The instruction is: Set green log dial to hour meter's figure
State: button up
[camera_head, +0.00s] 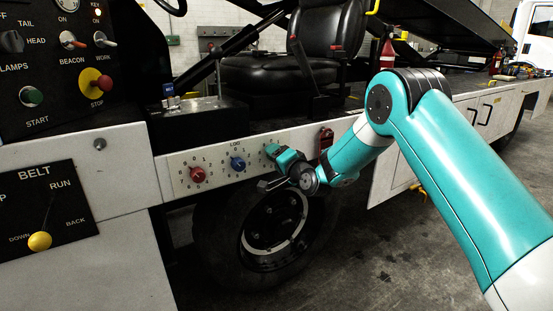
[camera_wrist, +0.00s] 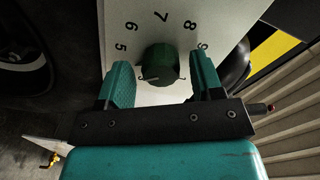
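The green dial (camera_wrist: 159,66) shows in the wrist view on a pale panel (camera_wrist: 110,13), with the digits 5 to 9 around its far side. A small light mark shows on the dial's near side; the digit it faces is hidden. My gripper (camera_wrist: 160,72) is open, one finger on each side of the dial, with a gap on both sides. I cannot make out an hour meter in either view.
A red dial (camera_head: 197,174) and a blue dial (camera_head: 237,163) sit on the same panel, left of my gripper. A tyre (camera_head: 226,236) is below. A red part (camera_head: 326,138) is just right of the panel. The BELT lever (camera_head: 40,241) stands at far left.

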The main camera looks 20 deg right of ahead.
jog(key=shift+s, duration=0.1)
jog(key=b+v, duration=0.5)
jog(key=v, duration=1.2)
jog(key=shift+b, duration=0.3)
jog(key=shift+r, duration=0.1)
